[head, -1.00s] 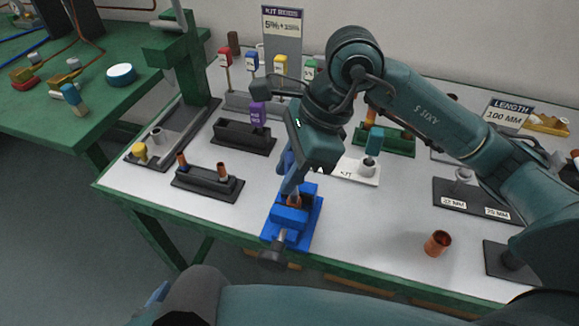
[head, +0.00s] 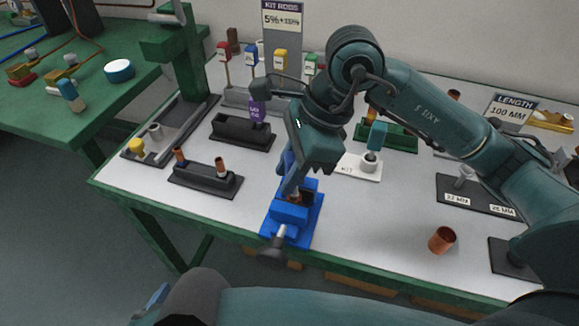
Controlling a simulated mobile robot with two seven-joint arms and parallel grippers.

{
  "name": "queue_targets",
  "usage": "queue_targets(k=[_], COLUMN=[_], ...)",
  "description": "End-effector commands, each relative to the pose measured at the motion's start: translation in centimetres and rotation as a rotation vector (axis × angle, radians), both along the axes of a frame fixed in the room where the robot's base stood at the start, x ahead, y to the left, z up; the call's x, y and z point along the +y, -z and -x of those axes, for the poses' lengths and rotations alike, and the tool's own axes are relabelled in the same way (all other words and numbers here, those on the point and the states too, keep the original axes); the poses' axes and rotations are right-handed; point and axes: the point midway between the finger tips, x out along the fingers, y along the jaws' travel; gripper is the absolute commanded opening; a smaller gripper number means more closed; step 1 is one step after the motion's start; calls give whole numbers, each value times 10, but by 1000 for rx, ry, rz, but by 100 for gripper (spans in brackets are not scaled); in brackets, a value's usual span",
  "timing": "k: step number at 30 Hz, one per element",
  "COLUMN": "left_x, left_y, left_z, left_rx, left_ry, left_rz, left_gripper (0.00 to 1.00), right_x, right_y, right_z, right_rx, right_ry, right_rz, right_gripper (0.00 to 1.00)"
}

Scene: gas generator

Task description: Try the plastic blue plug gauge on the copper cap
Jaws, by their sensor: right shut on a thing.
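My right gripper (head: 291,178) points down over the blue vise (head: 290,222). It is shut on a blue piece that looks like the blue plug gauge (head: 287,162), mostly hidden by the gripper and wrist. A small copper piece (head: 293,199), which looks like the copper cap, shows in the vise jaws just below the fingertips. I cannot tell whether the gauge touches it or is inside it. My left gripper is not in view.
A loose copper cup (head: 441,240) stands at the front right. A black holder (head: 205,181) with copper pieces sits left of the vise. A white stand (head: 361,168) with a teal-handled piece is behind right. Bare table lies between vise and cup.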

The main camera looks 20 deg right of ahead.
Motion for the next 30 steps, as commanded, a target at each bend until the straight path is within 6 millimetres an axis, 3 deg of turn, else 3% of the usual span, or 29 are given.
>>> queue_targets(k=[8, 20, 30], left_x=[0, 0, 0], left_y=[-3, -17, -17], left_z=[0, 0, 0], left_rx=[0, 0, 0], left_ry=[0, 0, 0], left_rz=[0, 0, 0], left_gripper=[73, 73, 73], right_x=[0, 0, 0], right_y=[-5, -28, -28], right_z=[0, 0, 0], right_rx=[-1, -1, 0], right_ry=[0, -1, 0], right_rz=[-1, -1, -1], right_gripper=[9, 9, 9])
